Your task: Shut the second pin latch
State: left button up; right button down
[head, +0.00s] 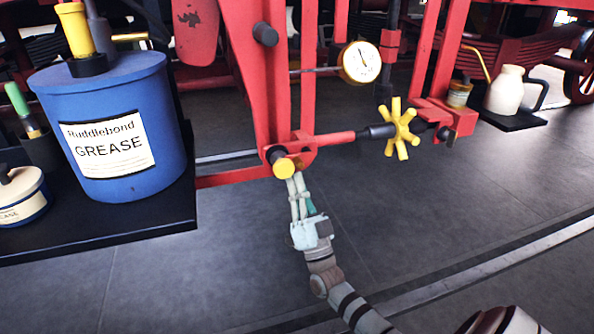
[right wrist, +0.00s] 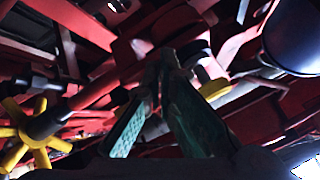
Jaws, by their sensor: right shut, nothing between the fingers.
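A pin with a round yellow end (head: 284,167) sits at the lower joint of the red frame. It looks like a pin latch, but I cannot tell which one is the second. The yellow end also shows in the right wrist view (right wrist: 214,90), just right of the fingertips. My right gripper (head: 295,179) is shut and empty, pointing up, its fingertips just below and right of the yellow end. I cannot tell whether they touch it. The shut fingers (right wrist: 168,58) rise in the middle of the right wrist view. My left gripper is not in view.
A yellow star handwheel (head: 401,128) is on the red linkage to the right, with a dial gauge (head: 360,62) above. A blue grease drum (head: 110,125) stands on a dark shelf (head: 100,225) at left. A cream oil can (head: 506,90) is at right. The floor below is clear.

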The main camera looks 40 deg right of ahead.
jog(key=f+b, duration=0.3)
jog(key=d+f+b, duration=0.1)
jog(key=f, duration=0.1)
jog(key=shift+s, duration=0.2)
jog(key=shift+r, duration=0.1)
dwell(0.4)
